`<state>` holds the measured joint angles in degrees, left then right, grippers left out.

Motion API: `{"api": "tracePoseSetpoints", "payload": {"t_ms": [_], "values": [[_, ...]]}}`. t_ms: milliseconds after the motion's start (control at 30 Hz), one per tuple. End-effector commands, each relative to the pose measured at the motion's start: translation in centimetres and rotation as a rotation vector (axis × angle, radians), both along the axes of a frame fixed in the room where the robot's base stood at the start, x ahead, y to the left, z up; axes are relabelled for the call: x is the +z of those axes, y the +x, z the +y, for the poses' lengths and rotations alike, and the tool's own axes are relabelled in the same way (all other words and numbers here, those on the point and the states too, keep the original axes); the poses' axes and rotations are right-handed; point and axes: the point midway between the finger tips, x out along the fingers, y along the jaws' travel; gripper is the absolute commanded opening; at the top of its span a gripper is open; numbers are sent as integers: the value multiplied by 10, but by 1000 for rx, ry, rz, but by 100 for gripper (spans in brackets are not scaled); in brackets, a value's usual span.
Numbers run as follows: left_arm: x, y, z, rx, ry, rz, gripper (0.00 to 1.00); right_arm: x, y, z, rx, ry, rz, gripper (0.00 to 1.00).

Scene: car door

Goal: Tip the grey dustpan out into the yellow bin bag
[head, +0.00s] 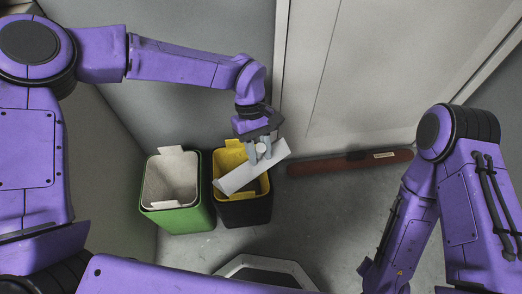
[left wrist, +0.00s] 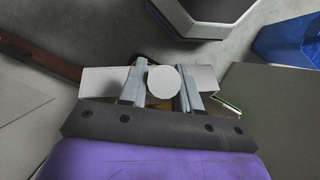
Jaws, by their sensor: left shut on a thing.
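My left gripper (head: 263,153) is shut on the grey dustpan (head: 239,179), on a round light part that sits between its fingers. In the left wrist view that round end (left wrist: 165,82) shows between the two fingers, with the dustpan's flat body (left wrist: 103,80) behind it. The dustpan is tilted over the mouth of a dark bin lined with the yellow bin bag (head: 228,157). The dustpan hides part of the bag's opening, and I cannot see its contents. My right arm shows at the right, but its gripper is out of view.
A green bin (head: 177,217) with a whitish liner stands just left of the dark bin. A long reddish-brown object (head: 335,166) lies along the foot of the pale door. Open grey floor lies in front and to the right of the bins.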

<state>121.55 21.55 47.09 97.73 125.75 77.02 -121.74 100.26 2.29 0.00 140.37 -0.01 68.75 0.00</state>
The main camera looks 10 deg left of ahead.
Motion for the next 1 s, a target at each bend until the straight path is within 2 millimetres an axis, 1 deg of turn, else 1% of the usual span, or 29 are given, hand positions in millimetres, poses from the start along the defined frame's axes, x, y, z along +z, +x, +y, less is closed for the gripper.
{"api": "tracePoseSetpoints", "payload": {"t_ms": [33,300,833,1000], "values": [[3,1,1,2,-5,4,0,5,0,0,0,0,0,43],[6,7,8,2,-28,27,0,16,0,0,0,0,0,43],[14,21,22,2,-87,83,0,37,0,0,0,0,0,43],[15,26,27,1,-104,102,0,41,0,0,0,0,0,43]]}}
